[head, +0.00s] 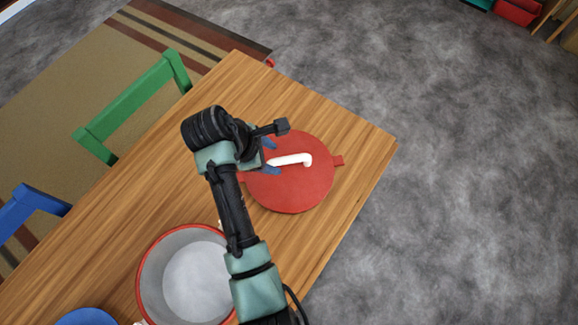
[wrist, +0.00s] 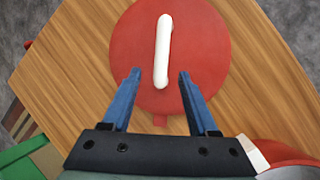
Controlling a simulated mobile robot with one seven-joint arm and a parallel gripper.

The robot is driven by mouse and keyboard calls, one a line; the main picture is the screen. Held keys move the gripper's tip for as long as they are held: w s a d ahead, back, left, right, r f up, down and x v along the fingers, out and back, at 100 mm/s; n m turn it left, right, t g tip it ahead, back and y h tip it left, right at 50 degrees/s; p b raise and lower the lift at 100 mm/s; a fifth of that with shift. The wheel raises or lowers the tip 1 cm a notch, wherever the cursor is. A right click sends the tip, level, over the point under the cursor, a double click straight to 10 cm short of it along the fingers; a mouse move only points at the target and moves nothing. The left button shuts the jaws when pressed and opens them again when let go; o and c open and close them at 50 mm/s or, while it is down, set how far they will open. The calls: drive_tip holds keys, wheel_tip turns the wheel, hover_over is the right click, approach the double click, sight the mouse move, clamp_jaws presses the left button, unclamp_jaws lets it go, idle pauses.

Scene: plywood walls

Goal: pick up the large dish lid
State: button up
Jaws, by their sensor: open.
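The large dish lid (head: 305,192) is a round red disc with small side tabs and a white bar handle (head: 292,160). It lies on the wooden table, near the table's far right corner in the head view. In the wrist view, the lid (wrist: 205,45) fills the upper middle, with its white handle (wrist: 162,52) running lengthwise. My gripper (head: 270,157) is over the lid's left part, at the handle's left end. In the wrist view, the blue fingers of my gripper (wrist: 158,74) are apart, with the handle's near end between their tips. Whether they touch it is unclear.
A white pot with a red rim (head: 147,262) stands on the table (head: 105,232) below the lid in the head view. A blue round thing (head: 88,317) is at the lower left. Green (head: 130,105) and blue (head: 30,208) chairs stand along the left edge. Grey floor lies right.

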sight(279, 160)
drive_tip(key=x, duration=0.5)
drive_tip(key=shift+d, duration=0.15)
drive_tip(key=shift+c, duration=0.3)
clamp_jaws()
drive_tip(key=shift+r, duration=0.1)
idle(0.8)
